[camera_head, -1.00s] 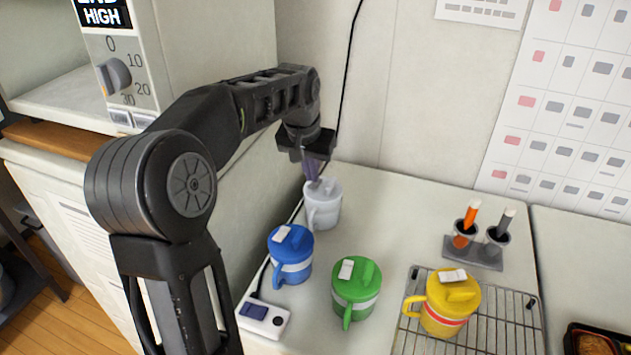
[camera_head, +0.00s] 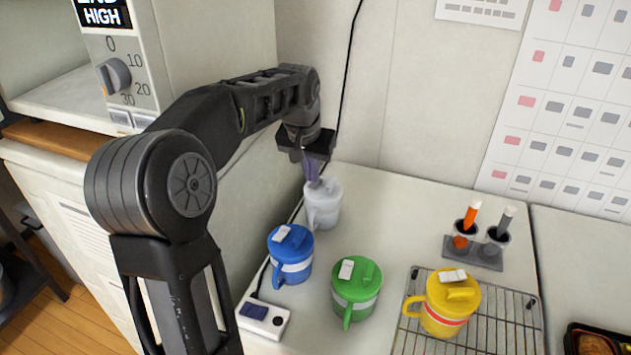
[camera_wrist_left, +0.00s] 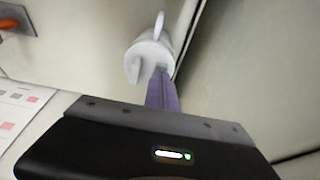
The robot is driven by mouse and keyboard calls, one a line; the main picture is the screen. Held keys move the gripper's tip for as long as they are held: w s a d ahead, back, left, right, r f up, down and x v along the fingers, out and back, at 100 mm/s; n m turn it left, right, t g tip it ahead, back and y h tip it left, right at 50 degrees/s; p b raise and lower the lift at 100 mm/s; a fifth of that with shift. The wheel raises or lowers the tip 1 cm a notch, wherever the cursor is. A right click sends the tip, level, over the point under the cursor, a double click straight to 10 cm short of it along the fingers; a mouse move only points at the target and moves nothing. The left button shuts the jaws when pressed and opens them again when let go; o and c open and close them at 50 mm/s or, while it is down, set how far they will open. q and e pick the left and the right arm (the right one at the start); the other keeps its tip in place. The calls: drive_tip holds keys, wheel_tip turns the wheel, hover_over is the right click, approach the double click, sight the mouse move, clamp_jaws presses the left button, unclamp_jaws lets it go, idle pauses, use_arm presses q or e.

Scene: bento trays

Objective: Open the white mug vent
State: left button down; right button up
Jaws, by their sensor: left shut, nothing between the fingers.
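The white mug (camera_head: 323,207) stands upright at the back left of the counter, by the side of the white appliance. Its lid is partly hidden by my left gripper (camera_head: 312,182), which points down with its shut, empty purple fingers at the lid. In the left wrist view the white mug (camera_wrist_left: 149,58) shows its handle and a raised piece on the lid, and the fingers (camera_wrist_left: 162,92) reach its edge. I cannot tell whether they touch it, or whether the vent is open. My right gripper is not in view.
A blue mug (camera_head: 290,262) and a green mug (camera_head: 356,290) stand in front of the white mug. A yellow mug (camera_head: 447,308) sits on a wire rack (camera_head: 510,318). A holder with two markers (camera_head: 474,252) is at the right. A power strip (camera_head: 262,316) lies at the front left.

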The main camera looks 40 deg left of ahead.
sight(312, 187)
use_arm(q)
drive_tip(key=shift+f+b, duration=0.55)
drive_tip(key=shift+f, duration=0.25)
idle(1.1)
drive_tip(key=shift+r, duration=0.15)
drive_tip(key=shift+r+p, duration=2.95)
drive_tip(key=shift+r, duration=0.45)
